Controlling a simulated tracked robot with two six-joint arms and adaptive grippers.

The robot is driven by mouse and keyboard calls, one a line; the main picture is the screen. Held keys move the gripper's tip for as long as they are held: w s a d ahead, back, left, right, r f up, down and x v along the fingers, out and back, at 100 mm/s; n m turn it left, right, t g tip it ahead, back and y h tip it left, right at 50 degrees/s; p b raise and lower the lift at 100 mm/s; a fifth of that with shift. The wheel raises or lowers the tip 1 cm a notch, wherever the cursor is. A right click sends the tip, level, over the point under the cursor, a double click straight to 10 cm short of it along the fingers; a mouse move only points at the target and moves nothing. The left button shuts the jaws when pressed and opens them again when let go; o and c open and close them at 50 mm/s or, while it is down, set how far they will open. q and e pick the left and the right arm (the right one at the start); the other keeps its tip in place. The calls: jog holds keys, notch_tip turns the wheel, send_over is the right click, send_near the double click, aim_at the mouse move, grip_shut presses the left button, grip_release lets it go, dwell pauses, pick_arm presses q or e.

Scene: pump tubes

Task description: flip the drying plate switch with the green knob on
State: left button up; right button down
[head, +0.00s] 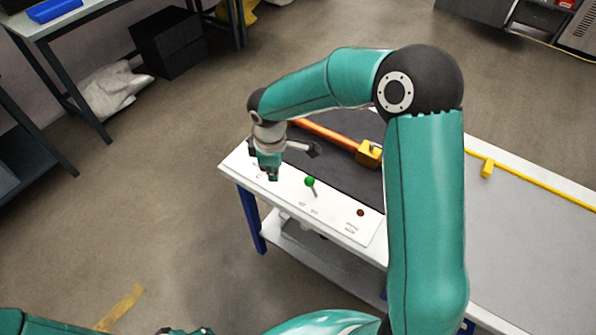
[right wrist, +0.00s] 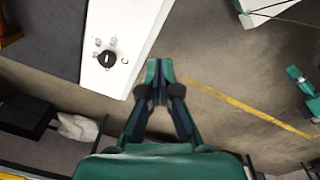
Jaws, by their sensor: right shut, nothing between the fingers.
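The green knob (head: 309,181) tops a thin lever on the white control panel (head: 335,213) along the table's front edge. The lever leans to the upper left in the head view. My right gripper (head: 272,175) is to the left of the green knob, apart from it, over the panel's left part. The right wrist view shows its fingertips (right wrist: 159,71) together with nothing between them, beside the panel's edge (right wrist: 128,82). The green knob does not show in that view.
A red button or lamp (head: 360,212) is to the right of the lever. A black rotary knob (right wrist: 109,59) is on the panel near my right gripper. A yellow block (head: 369,153) and an orange bar (head: 325,133) lie behind the panel on a dark surface.

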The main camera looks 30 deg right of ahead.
aim_at(312, 188)
jog(key=shift+n+h, duration=0.4)
jog(key=shift+h, duration=0.2)
jog(key=r, duration=0.1)
jog(key=d+r, duration=0.1)
jog(key=r, duration=0.1)
jog(key=w+d+r, duration=0.1)
jog(key=shift+d+r, duration=0.25)
jog(key=shift+s+f, duration=0.1)
jog(key=f, duration=0.3)
jog(key=f+p, duration=0.1)
jog(key=f, duration=0.2)
jog(key=d+f, duration=0.1)
jog(key=f, duration=0.2)
jog(key=shift+w+f, duration=0.2)
jog(key=shift+w, duration=0.1)
jog(key=s+d, duration=0.1)
jog(key=s+d+f+p, duration=0.1)
jog(key=d, duration=0.1)
jog(key=shift+d+p, duration=0.15)
jog(key=shift+p, duration=0.15)
